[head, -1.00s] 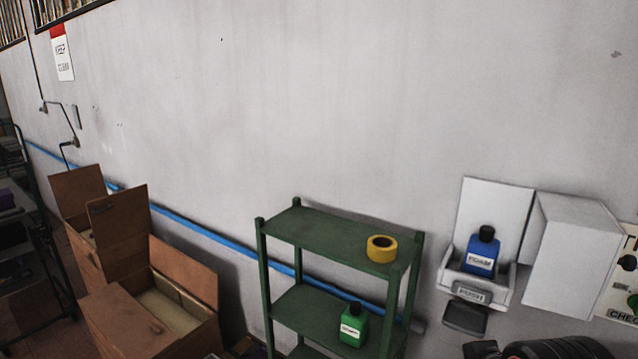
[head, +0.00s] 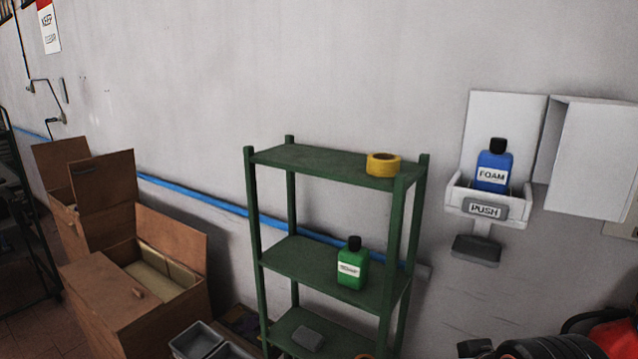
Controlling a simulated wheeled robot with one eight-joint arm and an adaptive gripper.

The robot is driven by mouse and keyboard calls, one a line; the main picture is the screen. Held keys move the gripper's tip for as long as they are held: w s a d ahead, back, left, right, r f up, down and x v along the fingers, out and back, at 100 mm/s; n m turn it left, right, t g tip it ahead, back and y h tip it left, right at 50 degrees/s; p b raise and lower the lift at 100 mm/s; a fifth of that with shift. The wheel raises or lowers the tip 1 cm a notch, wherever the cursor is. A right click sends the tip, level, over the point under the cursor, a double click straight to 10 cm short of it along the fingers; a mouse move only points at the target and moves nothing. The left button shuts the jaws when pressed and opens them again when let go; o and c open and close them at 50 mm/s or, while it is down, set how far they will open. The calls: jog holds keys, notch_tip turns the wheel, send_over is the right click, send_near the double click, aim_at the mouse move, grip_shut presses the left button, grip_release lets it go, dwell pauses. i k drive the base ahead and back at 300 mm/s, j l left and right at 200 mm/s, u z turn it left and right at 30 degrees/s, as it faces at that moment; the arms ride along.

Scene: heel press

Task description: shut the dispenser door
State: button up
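The dispenser (head: 455,195) is a white wall box at the right of the head view. Its white door (head: 592,165) is swung open to the right, on the dispenser's right side. A blue bottle (head: 493,172) labelled FOAM stands upright inside, with a black cap. A grey PUSH bar (head: 484,209) is on the front, with a dark tray below it. My dark arm shows at the bottom right edge, below the dispenser and apart from it. My gripper's fingers cannot be made out.
A green shelf rack (head: 325,161) stands left of the dispenser, with yellow tape (head: 383,165) on top and a green bottle (head: 352,266) on the middle shelf. Open wooden boxes (head: 135,310) stand at the left. The wall before the dispenser is clear.

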aim_at(587, 157)
jog(key=k+l, duration=0.15)
jog(key=l, duration=0.15)
jog(key=k+l, duration=0.15)
jog(key=l, duration=0.2)
jog(key=k+l+z, duration=0.1)
jog(key=k+l, duration=0.25)
jog(key=l, duration=0.3)
jog(key=k+l, duration=0.15)
jog(key=l, duration=0.15)
